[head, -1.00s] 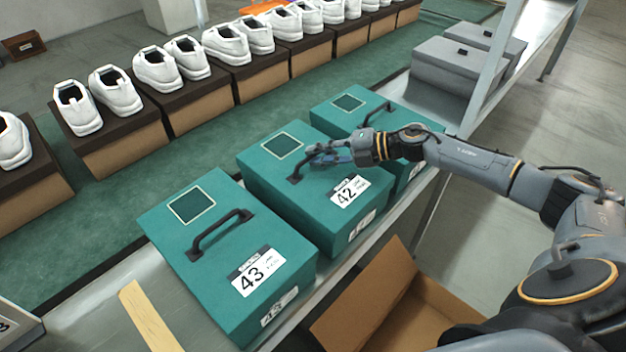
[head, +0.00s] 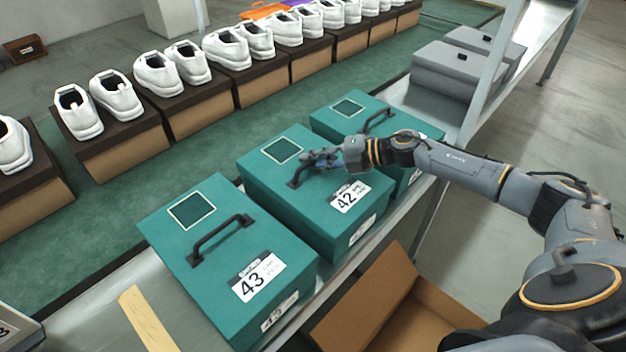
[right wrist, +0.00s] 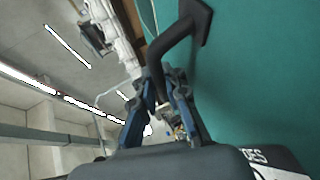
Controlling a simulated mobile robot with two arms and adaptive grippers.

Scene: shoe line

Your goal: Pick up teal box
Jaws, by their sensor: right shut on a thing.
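Three teal boxes with black handles stand in a row on the metal shelf. The middle teal box (head: 275,190), labelled 42, has my right gripper (head: 308,163) at its lid, shut on its black handle. In the right wrist view the fingers of my right gripper (right wrist: 163,100) close around the black handle (right wrist: 176,45), beside the teal lid (right wrist: 255,85). The box labelled 43 (head: 175,250) stands to the left, its handle free. The third teal box (head: 335,125) stands to the right, partly hidden by my right arm. My left gripper is not in view.
A green conveyor (head: 110,220) behind carries white shoes (head: 75,105) on brown boxes. An open cardboard box (head: 365,310) lies below the shelf's front edge. A wooden strip (head: 148,320) lies at front left.

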